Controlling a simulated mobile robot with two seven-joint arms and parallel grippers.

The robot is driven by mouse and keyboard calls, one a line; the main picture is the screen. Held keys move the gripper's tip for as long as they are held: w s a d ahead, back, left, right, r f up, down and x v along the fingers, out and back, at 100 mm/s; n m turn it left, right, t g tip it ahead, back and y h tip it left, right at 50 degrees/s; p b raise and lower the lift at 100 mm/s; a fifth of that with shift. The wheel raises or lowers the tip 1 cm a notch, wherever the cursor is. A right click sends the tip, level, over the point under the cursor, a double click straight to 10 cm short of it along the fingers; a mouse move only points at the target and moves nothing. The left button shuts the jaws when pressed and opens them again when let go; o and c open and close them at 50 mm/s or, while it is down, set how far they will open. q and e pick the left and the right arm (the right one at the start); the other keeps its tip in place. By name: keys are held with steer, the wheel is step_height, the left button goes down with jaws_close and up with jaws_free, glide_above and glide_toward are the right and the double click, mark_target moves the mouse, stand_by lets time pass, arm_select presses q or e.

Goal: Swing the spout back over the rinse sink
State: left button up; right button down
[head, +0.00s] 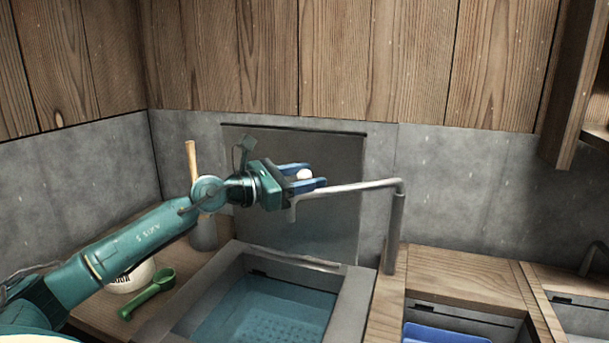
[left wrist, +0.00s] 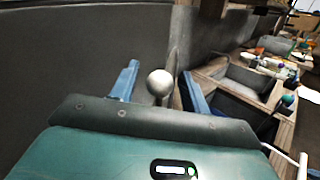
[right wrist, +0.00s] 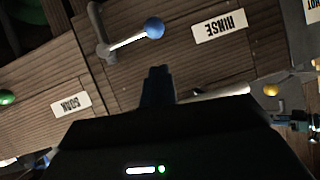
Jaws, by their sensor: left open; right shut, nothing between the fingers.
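The grey spout (head: 352,189) runs left from the top of its post (head: 393,235), its outlet turned down. Its pale ball knob (head: 304,174) is near the outlet end. My left gripper (head: 305,179) is open with its blue fingers either side of the knob, and the left wrist view shows the knob (left wrist: 160,83) between them. The sink with blue water (head: 345,290) lies below; whether the outlet is directly over it I cannot tell. My right gripper (right wrist: 158,70) is shut and empty near wooden fronts with a RINSE label (right wrist: 219,27).
A second basin with a blue thing (head: 440,333) is at right. The right wrist view shows a blue-knobbed lever (right wrist: 153,28) and SOAK label (right wrist: 70,103).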

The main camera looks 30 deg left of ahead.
arm_select(q)
steer(key=shift+c, duration=0.3)
jaws_close()
stand_by(0.3)
